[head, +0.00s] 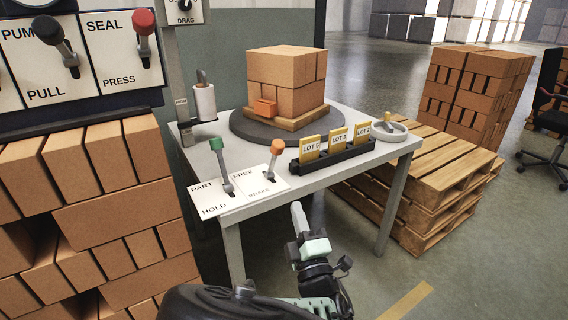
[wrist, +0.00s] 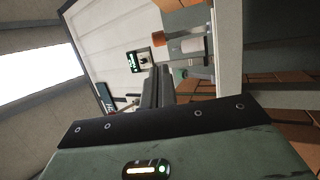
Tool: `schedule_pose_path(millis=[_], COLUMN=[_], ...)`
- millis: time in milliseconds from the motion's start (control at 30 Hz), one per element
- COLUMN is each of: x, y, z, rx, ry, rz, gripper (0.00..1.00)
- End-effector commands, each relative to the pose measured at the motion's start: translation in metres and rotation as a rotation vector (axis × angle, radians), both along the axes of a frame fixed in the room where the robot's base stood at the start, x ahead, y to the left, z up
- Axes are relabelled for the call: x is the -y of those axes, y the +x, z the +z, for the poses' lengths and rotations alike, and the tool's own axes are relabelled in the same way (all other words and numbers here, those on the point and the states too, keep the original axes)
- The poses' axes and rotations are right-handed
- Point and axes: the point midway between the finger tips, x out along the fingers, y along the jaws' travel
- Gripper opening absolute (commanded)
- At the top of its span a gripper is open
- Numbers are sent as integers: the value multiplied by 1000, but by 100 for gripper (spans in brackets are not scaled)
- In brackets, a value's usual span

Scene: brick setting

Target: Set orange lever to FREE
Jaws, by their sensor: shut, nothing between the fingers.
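The orange lever (head: 277,147) stands on a white plate (head: 262,184) at the near left part of the table. The plate reads FREE at its far edge and BRAKE at its near edge. The lever's knob is up and its stem looks near upright with a slight lean; I cannot tell for sure which setting it is at. My gripper (head: 298,210) is in front of the table's near edge, below and to the right of the lever, apart from it. In the wrist view my gripper's dark fingers (wrist: 157,86) are together and empty.
A green-knobbed lever (head: 216,144) on a PART/HOLD plate stands just left. A black rack of LOT cards (head: 332,155) is to the right. Bricks on a round turntable (head: 243,124) stand behind. A roll on a post (head: 204,102) is at back left. Pallets (head: 438,180) stand right of the table (head: 330,186).

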Motion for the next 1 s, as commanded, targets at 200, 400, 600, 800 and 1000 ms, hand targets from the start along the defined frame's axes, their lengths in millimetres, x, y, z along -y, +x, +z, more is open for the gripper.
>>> schedule_pose_path(millis=[200,400,600,800,1000], x=[-1,-2,-8,-19,-30], y=[-1,1,21,57,91], z=[1,2,12,28,44], rx=[14,13,13,13,12], ry=[-5,-4,0,0,-3], rz=[4,4,4,3,5], gripper=[0,0,0,0,0])
